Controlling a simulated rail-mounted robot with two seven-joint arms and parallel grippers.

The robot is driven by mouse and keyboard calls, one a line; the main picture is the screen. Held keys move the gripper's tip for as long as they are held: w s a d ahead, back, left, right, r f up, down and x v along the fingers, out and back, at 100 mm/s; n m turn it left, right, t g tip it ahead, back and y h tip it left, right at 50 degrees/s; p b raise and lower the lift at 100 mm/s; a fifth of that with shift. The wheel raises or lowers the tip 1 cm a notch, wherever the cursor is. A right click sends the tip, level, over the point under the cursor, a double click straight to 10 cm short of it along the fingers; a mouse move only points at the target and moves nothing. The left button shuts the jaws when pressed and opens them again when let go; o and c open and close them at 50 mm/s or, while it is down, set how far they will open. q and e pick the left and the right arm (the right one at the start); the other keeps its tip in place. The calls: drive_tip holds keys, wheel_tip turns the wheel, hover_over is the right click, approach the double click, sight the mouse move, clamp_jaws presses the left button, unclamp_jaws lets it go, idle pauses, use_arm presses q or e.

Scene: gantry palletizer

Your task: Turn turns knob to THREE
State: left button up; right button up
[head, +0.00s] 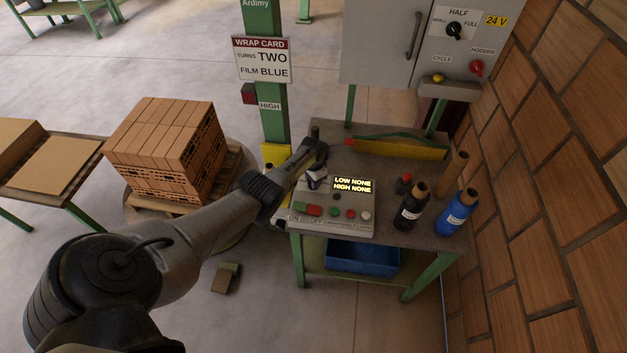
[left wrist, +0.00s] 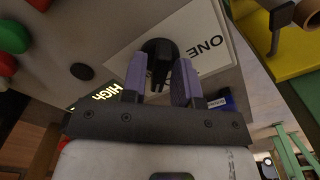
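The turns knob (left wrist: 158,52) is black, on a white plate (left wrist: 200,40) of the control box (head: 335,219). The word ONE is readable on that plate; other markings are hidden, and I cannot tell the knob's setting. My left gripper (head: 317,180) is over the box's upper left part in the head view and hides the knob there. In the left wrist view its two purple fingers (left wrist: 160,72) are apart, one on each side of the knob's grip, with gaps visible. My right gripper is not in view.
The box's display (head: 352,185) reads LOW NONE, HIGH NONE. Push buttons (head: 335,211) line its front. A brick stack (head: 165,145) stands left.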

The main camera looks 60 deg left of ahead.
use_arm(q)
drive_tip(key=shift+o, duration=0.9)
drive_tip(key=shift+r, duration=0.25)
wheel_tip(320, 180, up, 6)
drive_tip(key=p, duration=0.4)
drive_tip(key=shift+f, duration=0.1)
wheel_tip(320, 180, up, 8)
drive_tip(key=p, duration=0.2)
drive_tip(key=shift+f, duration=0.25)
